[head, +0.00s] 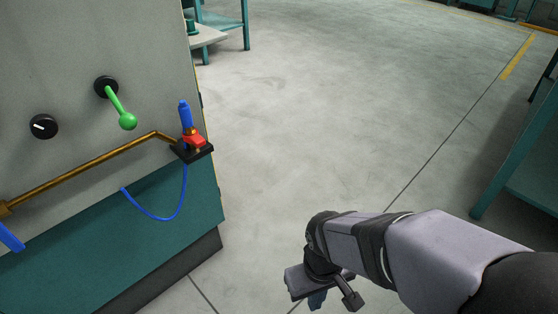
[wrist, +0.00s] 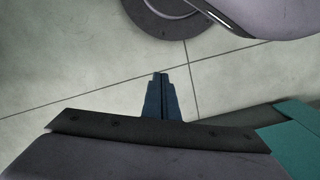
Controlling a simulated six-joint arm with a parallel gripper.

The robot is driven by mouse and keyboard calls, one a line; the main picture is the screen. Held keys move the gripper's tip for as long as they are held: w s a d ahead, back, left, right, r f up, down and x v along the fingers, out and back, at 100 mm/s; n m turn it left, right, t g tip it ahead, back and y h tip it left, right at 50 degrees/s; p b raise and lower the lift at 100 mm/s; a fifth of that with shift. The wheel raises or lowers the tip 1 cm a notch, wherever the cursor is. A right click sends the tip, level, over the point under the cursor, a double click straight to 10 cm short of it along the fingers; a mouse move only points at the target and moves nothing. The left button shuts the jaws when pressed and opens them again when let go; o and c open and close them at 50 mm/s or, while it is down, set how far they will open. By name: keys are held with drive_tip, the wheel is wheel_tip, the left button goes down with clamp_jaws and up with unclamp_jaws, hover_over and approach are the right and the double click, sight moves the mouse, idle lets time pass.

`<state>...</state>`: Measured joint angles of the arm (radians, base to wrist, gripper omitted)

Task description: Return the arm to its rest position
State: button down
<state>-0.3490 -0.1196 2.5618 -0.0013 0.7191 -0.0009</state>
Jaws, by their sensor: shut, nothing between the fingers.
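My arm reaches in from the lower right of the head view, over bare floor. My gripper (head: 317,299) hangs at its end near the bottom edge, pointing down, and is partly hidden by the wrist parts. In the wrist view my gripper (wrist: 160,76) shows its two dark blue fingers together at the centre, with nothing between them. The gripper is apart from the machine cabinet (head: 60,85) on the left.
The cabinet's front carries a green lever (head: 119,108), a black knob (head: 43,126), a brass pipe (head: 85,171) and a red-and-blue fitting (head: 191,133) with a blue hose (head: 168,217). A teal bench (head: 528,165) stands at right. The floor between (head: 330,110) is clear.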

drive_tip(key=w+d+r+m+p, duration=0.2)
drive_tip(key=d+r+m+p, duration=0.25)
drive_tip(key=d, duration=0.35)
wheel_tip(320, 180, up, 38)
drive_tip(key=p, duration=3.7)
drive_tip(key=shift+s+a+r, duration=0.15)
drive_tip(key=shift+a+r, duration=0.1)
drive_tip(key=shift+a, duration=0.05)
drive_tip(key=c, duration=2.4)
unclamp_jaws()
drive_tip(key=shift+n, duration=0.25)
drive_tip(key=shift+c, duration=0.2)
